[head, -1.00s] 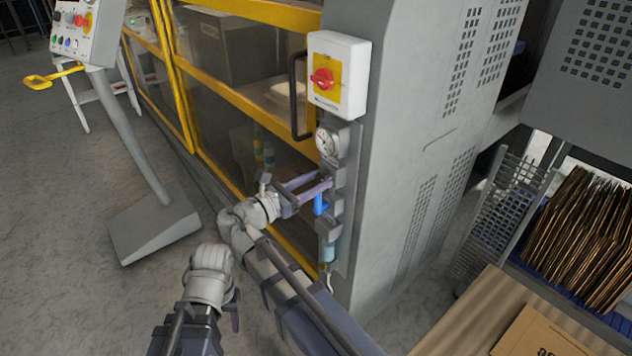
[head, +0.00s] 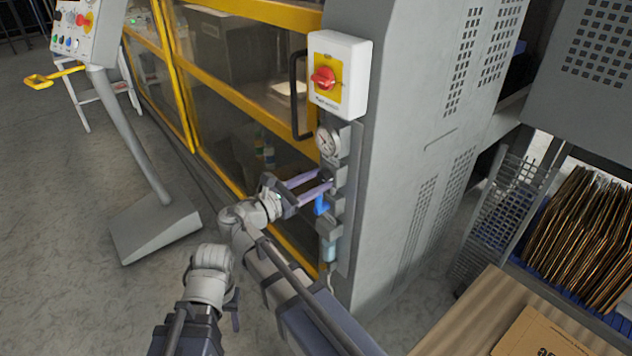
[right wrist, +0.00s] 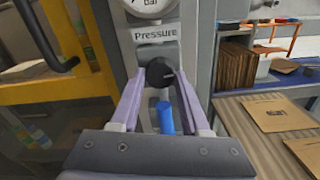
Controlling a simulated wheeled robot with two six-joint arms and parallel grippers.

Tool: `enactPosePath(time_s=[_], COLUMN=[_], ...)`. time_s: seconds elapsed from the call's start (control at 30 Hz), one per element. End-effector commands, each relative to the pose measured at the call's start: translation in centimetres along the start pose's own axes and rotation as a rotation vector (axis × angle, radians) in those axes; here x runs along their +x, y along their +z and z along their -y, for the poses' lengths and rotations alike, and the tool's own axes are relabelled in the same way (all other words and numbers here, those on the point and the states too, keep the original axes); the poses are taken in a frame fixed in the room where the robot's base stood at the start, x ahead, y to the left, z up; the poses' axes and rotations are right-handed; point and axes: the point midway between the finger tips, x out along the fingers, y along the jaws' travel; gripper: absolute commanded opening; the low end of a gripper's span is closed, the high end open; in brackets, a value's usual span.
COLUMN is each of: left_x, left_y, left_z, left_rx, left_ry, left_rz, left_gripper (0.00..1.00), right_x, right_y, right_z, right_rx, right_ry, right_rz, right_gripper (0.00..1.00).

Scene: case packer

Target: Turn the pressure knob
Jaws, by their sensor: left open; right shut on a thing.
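The black pressure knob (right wrist: 158,72) sits under the label "Pressure" in the right wrist view, on a grey unit below a round gauge. My right gripper (right wrist: 158,78) is shut on the knob, with one pale purple finger on each side of it. In the head view my right gripper (head: 328,182) reaches the unit from the left, and its fingers mostly hide the knob there. The gauge (head: 328,141) shows above it. My left gripper (head: 235,308) is low in the head view, away from the unit, and mostly hidden behind its own arm.
A blue lever (head: 321,205) is just below the knob. A white box with a red switch (head: 323,78) and a black door handle (head: 297,95) are above. A control pedestal (head: 155,228) stands left. A wooden table (head: 470,315) is at lower right. Open floor lies left.

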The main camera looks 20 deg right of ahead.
Motion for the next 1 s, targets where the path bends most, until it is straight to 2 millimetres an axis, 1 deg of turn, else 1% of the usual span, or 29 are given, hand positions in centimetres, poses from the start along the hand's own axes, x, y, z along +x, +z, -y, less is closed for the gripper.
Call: enactPosePath(time_s=[0.2, 0.5, 0.7, 1.0], left_x=[0.0, -0.01, -0.01, -0.01], left_y=[0.0, 0.0, 0.0, 0.0], left_z=[0.0, 0.0, 0.0, 0.0], left_rx=[0.0, 0.0, 0.0, 0.0], left_ry=[0.0, 0.0, 0.0, 0.0], left_rz=[0.0, 0.0, 0.0, 0.0], left_gripper=[0.5, 0.5, 0.5, 0.5], right_x=[-0.02, -0.02, -0.03, -0.03], right_y=[-0.02, -0.02, -0.03, -0.04], right_z=[0.01, -0.01, -0.01, 0.0], right_rx=[0.162, 0.332, 0.392, 0.414], right_ry=[-0.001, -0.001, -0.001, -0.002], right_rz=[-0.001, -0.001, -0.001, -0.002], right_gripper=[0.0, 0.0, 0.0, 0.0])
